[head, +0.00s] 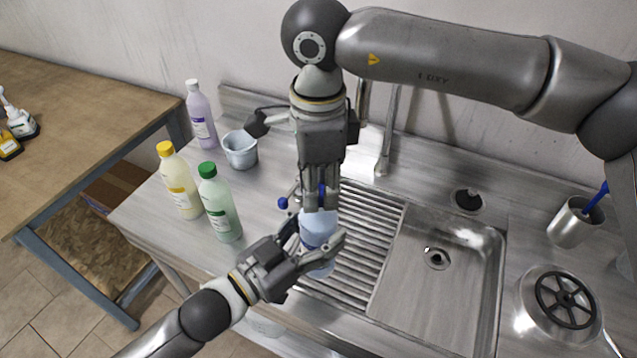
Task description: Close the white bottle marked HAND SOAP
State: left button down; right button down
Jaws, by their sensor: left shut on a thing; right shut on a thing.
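A pale bluish-white bottle (318,226) stands about upright over the left end of the ribbed drainboard, partly hidden by both grippers. Its label is too small to read. My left gripper (317,241) is shut around its body from the lower left. My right gripper (321,203) points straight down directly above the bottle. Its fingers are shut on a small blue thing (322,190), apparently a cap, mostly hidden between them. I cannot tell whether this blue thing touches the bottle's neck.
A yellow-capped bottle (180,183), a green-capped bottle (220,207), a lilac bottle (201,118) and a pale cup (240,151) stand left on the counter. The sink (440,285), tap (388,130), steel cup (570,224) and steel drum (535,318) are to the right.

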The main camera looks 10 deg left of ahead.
jog(key=c, duration=1.1)
grip_release()
notch_tip(320, 180, up, 12)
jog(key=shift+a, duration=0.1)
